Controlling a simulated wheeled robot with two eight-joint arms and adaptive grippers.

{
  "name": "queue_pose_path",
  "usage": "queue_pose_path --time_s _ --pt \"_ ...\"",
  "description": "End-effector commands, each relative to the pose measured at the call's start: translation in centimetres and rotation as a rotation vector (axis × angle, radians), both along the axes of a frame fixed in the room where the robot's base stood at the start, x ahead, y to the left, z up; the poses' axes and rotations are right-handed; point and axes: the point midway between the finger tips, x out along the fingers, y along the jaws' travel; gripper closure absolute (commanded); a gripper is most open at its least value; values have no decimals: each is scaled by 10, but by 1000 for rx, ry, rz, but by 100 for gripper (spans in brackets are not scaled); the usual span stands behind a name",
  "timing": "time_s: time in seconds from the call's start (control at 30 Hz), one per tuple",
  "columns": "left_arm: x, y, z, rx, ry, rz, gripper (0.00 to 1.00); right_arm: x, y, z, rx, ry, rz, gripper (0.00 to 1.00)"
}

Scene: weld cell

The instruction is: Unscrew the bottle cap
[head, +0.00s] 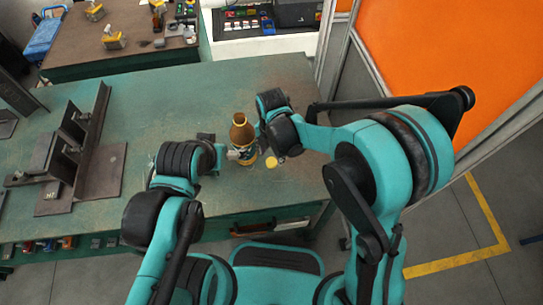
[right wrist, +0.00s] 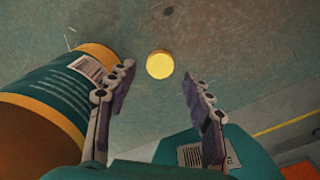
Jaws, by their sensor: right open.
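A brown bottle (head: 243,136) with a dark label and yellow bands stands on the green table, its neck bare at the top. In the right wrist view the bottle (right wrist: 42,112) fills the left side. A round yellow cap (head: 271,162) lies on the table just right of the bottle. My right gripper (head: 262,141) is open beside the bottle. In the right wrist view, the cap (right wrist: 160,65) shows in the gap between its spread, empty fingers (right wrist: 158,85). My left gripper (head: 232,155) is at the bottle's left side; its grip is too small to make out.
The green worktable (head: 190,95) has free room behind the bottle. A steel angle fixture (head: 88,150) stands on its left part. A second bench (head: 125,35) with small parts is behind. An orange panel (head: 450,60) in a frame stands at the right.

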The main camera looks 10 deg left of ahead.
Motion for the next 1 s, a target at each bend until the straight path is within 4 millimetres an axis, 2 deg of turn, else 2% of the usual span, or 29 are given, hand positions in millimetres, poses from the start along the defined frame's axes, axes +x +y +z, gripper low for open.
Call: queue_pose_path --time_s 0.03,0.1,0.3,0.5,0.73,0.87,0.97,1.0 --pt "0 0 9 0 0 0 12 0 0 17 0 0 0 49" --pt "0 0 15 0 0 0 12 0 0 34 0 0 0 49" --pt "0 0 27 0 0 0 12 0 0 70 0 0 0 49" --pt "0 0 31 0 0 0 12 0 0 86 0 0 0 49" --pt "0 0 30 0 0 0 12 0 -3 89 2 -4 -22 49" --pt "0 0 30 0 0 0 12 -1 -23 105 24 -39 -198 49" --pt "0 0 30 0 0 0 12 -5 -57 130 71 -93 -504 49" --pt "0 0 30 0 0 0 12 -8 -73 140 100 -118 -657 49"
